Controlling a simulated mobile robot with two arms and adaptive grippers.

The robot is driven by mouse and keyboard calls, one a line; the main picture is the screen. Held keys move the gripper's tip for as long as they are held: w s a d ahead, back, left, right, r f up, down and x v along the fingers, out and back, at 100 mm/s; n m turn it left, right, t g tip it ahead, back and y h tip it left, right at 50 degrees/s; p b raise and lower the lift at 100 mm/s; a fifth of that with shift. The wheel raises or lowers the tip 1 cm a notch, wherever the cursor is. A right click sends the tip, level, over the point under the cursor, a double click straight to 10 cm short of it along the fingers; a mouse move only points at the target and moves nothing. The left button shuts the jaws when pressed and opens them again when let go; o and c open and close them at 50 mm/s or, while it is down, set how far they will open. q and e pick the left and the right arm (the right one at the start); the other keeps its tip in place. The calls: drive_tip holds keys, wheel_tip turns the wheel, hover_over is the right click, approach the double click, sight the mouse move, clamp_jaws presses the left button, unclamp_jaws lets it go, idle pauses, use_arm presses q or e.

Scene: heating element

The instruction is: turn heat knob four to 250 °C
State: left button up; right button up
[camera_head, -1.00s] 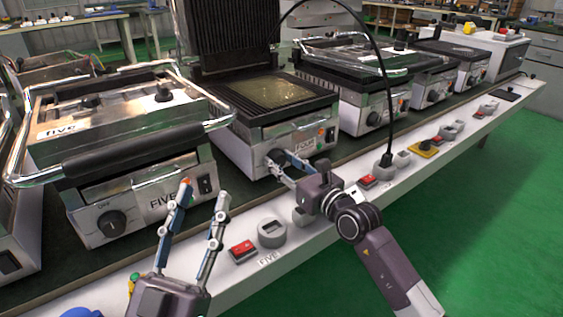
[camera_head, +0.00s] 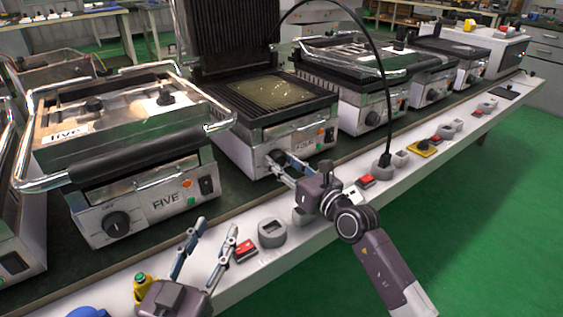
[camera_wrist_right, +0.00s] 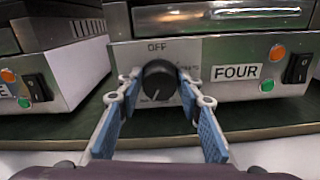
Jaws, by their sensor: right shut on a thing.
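Heat knob four is a round black knob (camera_head: 277,157) on the steel front of the grill labelled FOUR (camera_head: 262,135), whose lid stands open. In the right wrist view the knob (camera_wrist_right: 158,80) sits under the word OFF, with a pale mark low on its face; the temperature marks are too small to read. My right gripper (camera_head: 284,162) is shut on the knob, with a blue-padded finger on each side, as the right wrist view (camera_wrist_right: 160,92) shows. My left gripper (camera_head: 216,225) is open and empty in front of grill FIVE.
Grill FIVE (camera_head: 150,200) stands left of grill FOUR, with its own black knob (camera_head: 116,224). A red switch (camera_head: 245,250) and a grey socket (camera_head: 271,233) are on the white bench edge. A black cable (camera_head: 388,110) rises from a plug right of my right gripper. Green floor is clear at right.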

drive_tip(key=o, duration=1.1)
drive_tip(key=shift+o, duration=0.2)
drive_tip(key=v, duration=1.2)
